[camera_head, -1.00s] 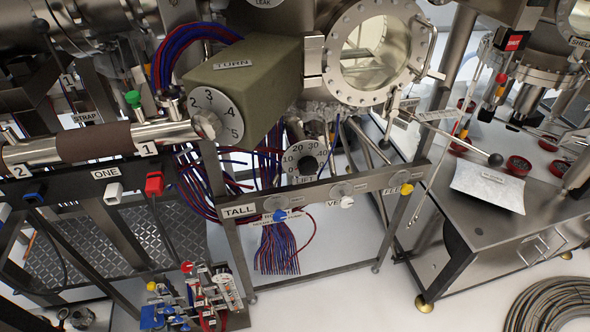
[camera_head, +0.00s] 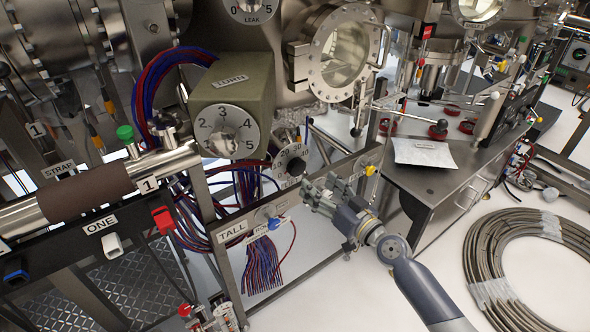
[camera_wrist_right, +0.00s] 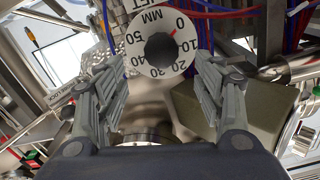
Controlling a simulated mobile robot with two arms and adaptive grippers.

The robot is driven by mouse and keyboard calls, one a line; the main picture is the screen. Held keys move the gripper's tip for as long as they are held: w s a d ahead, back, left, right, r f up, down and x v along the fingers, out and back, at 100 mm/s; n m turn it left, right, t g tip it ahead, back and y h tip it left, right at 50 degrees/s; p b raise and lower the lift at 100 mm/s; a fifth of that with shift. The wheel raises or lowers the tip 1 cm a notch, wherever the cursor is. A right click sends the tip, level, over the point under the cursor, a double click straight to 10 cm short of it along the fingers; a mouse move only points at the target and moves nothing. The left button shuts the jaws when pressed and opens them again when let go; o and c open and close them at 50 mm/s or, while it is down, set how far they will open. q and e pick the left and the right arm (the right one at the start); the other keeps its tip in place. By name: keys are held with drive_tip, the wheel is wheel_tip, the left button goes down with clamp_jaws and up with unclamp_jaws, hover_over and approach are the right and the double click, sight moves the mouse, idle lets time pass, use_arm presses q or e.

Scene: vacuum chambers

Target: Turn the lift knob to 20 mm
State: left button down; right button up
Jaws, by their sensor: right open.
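The lift knob is a black round knob (camera_head: 296,167) on a white dial below the green box. In the right wrist view the black knob (camera_wrist_right: 160,48) and its dial (camera_wrist_right: 137,65) appear upside down, marked in MM from 0 to 50. A thin red mark on the dial points close to the 0. My right gripper (camera_head: 313,192) is open and empty, just right of and below the dial in the head view. In the wrist view its fingers (camera_wrist_right: 162,78) stand apart on either side below the knob, not visibly touching it. My left gripper is not in view.
The green TURN box (camera_head: 247,88) with its numbered dial (camera_head: 222,130) is above the lift dial. The TALL rail (camera_head: 233,231) runs below it, with a blue knob (camera_head: 273,223). Red and blue cables hang behind. A metal bench (camera_head: 440,183) stands to the right.

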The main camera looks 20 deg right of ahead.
sight(299, 169)
drive_tip(key=x, duration=0.3)
drive_tip(key=shift+w+r, duration=0.15)
drive_tip(key=shift+w, duration=0.05)
drive_tip(key=x, duration=0.5)
drive_tip(key=shift+a+p, duration=0.2)
drive_tip(key=shift+p, duration=0.2)
drive_tip(key=shift+w+a, duration=0.15)
drive_tip(key=shift+w, duration=0.25)
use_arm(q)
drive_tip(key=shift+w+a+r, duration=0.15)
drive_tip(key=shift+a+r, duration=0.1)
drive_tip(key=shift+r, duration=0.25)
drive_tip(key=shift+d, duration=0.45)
use_arm(e)
drive_tip(key=c, duration=1)
